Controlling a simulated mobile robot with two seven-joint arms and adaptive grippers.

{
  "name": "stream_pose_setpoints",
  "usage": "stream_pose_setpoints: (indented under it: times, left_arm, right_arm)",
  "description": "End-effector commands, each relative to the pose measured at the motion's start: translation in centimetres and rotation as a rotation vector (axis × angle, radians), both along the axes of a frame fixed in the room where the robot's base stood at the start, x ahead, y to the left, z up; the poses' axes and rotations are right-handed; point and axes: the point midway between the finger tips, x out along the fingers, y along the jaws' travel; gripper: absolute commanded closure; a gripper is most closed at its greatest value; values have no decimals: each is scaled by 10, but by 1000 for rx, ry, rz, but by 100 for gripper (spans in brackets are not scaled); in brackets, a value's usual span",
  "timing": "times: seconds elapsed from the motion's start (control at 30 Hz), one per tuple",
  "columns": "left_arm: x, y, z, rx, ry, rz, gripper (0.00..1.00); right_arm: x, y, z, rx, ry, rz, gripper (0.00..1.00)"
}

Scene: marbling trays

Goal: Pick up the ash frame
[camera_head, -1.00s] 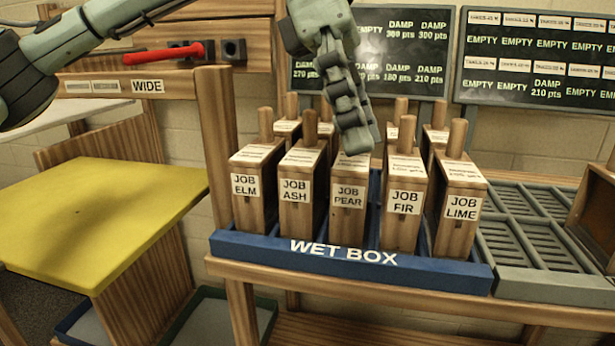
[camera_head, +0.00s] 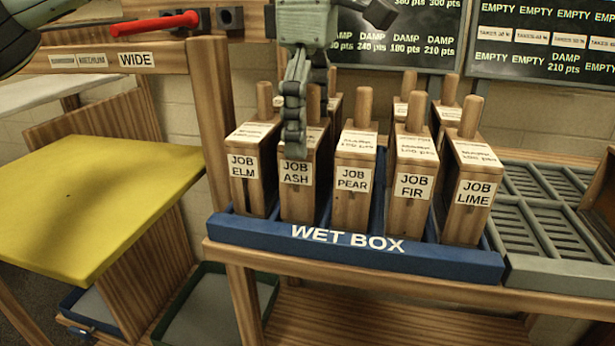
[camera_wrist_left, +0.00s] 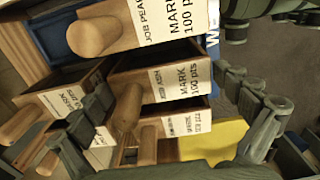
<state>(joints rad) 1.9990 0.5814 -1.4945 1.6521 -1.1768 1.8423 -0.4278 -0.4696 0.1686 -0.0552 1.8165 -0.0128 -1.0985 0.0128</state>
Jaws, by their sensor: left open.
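The ash frame (camera_head: 297,200) is a wooden block with a round upright handle and a white JOB ASH label. It stands upright in the front row of the blue wet box (camera_head: 350,252), between the elm frame (camera_head: 257,190) and the pear frame (camera_head: 352,205). My left gripper (camera_head: 294,143) is over the ash frame, its near finger hanging in front of the frame's upper part and partly hiding it. In the left wrist view the open fingers (camera_wrist_left: 158,100) lie on either side of the ash frame's handle (camera_wrist_left: 128,105). Contact cannot be told. My right gripper is not in view.
The fir frame (camera_head: 412,195) and lime frame (camera_head: 467,205) stand at right, with more frames behind. A grey slotted rack (camera_head: 530,230) is right of the box. A yellow board (camera_head: 90,200) is left, and a red-handled tool (camera_head: 155,24) lies on the upper shelf.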

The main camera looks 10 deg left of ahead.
Motion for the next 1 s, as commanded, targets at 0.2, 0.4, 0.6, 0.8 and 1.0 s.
stream_pose_setpoints:
  times: [0.2,0.4,0.6,0.8,1.0]
  left_arm:
    - [0,0,-12,-1,-1,1,0]
    - [0,0,-12,-1,-1,1,6]
    - [0,0,-12,-1,0,0,31]
    - [0,0,-12,-1,0,0,56]
    - [0,0,-11,-1,-1,0,56]
  right_arm:
    - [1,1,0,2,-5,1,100]
    - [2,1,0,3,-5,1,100]
    - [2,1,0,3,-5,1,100]
    - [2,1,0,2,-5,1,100]
    - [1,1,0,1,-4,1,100]
